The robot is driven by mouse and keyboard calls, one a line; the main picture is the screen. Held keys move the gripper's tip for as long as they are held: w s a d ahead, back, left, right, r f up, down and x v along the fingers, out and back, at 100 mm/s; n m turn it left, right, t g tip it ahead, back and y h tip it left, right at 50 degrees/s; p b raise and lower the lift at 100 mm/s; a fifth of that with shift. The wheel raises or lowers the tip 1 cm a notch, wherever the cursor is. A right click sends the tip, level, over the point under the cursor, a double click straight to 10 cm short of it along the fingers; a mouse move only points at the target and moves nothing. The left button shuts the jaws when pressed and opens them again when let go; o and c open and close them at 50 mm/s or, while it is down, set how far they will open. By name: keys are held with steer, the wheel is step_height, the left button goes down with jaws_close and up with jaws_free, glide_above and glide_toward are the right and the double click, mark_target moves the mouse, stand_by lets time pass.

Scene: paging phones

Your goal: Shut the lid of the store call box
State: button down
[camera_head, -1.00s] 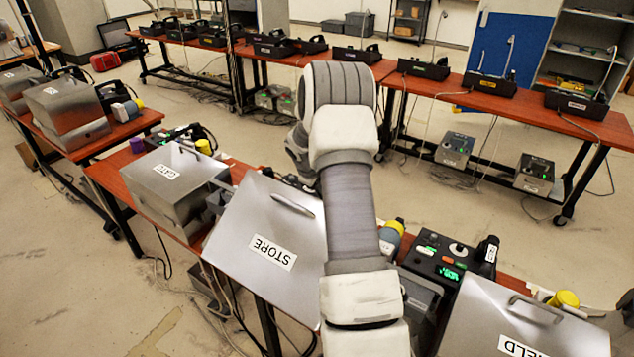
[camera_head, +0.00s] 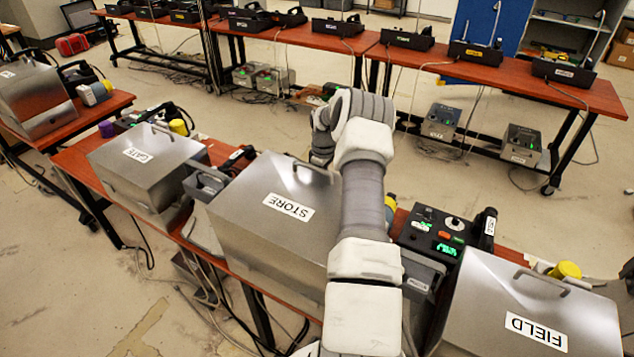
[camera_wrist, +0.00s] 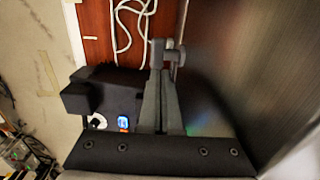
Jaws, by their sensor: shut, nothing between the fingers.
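The store call box (camera_head: 262,215) is a brushed metal box on the red bench, with a "STORE" label and a handle on its lid (camera_head: 250,192). The lid lies down over the box and looks shut or nearly so; I cannot tell if a thin gap remains, and my arm covers its right side. My gripper (camera_wrist: 166,50) is shut and empty in the wrist view; its fingers are beside a brushed metal surface (camera_wrist: 235,60). I cannot tell whether they touch it. The fingertips are hidden behind my arm in the head view.
The shut gate box (camera_head: 140,160) stands to the left and the field box (camera_head: 530,300) to the right. A black control unit (camera_head: 440,230) with a green display sits between store and field. A rear bench (camera_head: 420,62) holds several black units.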

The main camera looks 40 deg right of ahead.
steer(key=shift+g+y, duration=0.3)
steer(key=shift+y, duration=0.5)
steer(key=f+b, duration=0.2)
steer(key=f, duration=0.1)
steer(key=d+f+b, duration=0.1)
steer(key=shift+w+f+b, duration=0.25)
steer(key=shift+f+b, duration=0.05)
steer(key=shift+b, duration=0.05)
steer(key=shift+s+f+b, duration=0.1)
steer(key=shift+f+b, duration=0.15)
steer(key=shift+b, duration=0.1)
steer(key=shift+s+f, duration=0.1)
steer(key=shift+f, duration=0.05)
step_height(320, 180, up, 18)
steer(key=w+d, duration=0.1)
steer(key=d, duration=0.1)
steer(key=shift+d+r+p, duration=0.2)
steer(key=shift+d+p, duration=0.1)
steer(key=shift+p, duration=0.05)
steer(key=shift+w, duration=0.15)
